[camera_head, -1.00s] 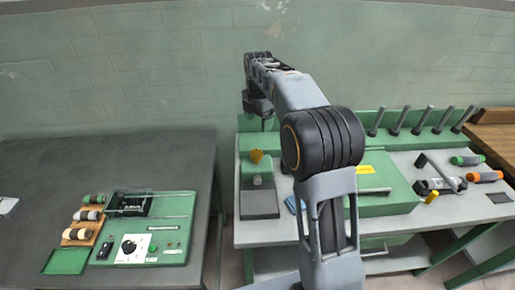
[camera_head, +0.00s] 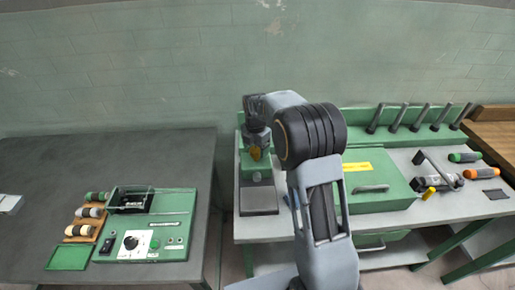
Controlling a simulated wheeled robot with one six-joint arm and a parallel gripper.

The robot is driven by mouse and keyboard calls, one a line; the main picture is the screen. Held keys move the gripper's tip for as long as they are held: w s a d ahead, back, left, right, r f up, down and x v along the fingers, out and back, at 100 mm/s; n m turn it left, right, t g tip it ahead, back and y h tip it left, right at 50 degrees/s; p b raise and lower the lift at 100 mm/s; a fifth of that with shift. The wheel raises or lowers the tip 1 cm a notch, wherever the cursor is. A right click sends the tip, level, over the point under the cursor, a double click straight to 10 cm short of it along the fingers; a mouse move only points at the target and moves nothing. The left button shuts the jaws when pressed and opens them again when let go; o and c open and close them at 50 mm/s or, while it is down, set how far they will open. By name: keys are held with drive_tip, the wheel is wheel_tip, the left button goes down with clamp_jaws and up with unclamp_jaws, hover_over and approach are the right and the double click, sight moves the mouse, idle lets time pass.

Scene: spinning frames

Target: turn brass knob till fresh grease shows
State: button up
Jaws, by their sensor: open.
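The brass knob (camera_head: 255,153) is a small yellow-gold piece on top of a green and grey greasing device (camera_head: 258,172) at the left end of the workbench. My gripper (camera_head: 256,140) is right above the knob, pointing down, with its jaws open. Its fingers are small and dark here, and I cannot tell whether they touch the knob or stand around it. I see no fresh grease; the detail at the device is too small to tell.
A green box with a grey handle (camera_head: 371,188) stands right of my arm on the workbench (camera_head: 437,210). A crank tool (camera_head: 437,168) and orange and green-handled tools lie farther right. Several dark pegs line the back rail. A green control panel (camera_head: 159,229) sits on the left table.

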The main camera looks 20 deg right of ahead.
drive_tip(key=shift+f, duration=0.5)
drive_tip(key=shift+c, duration=0.2)
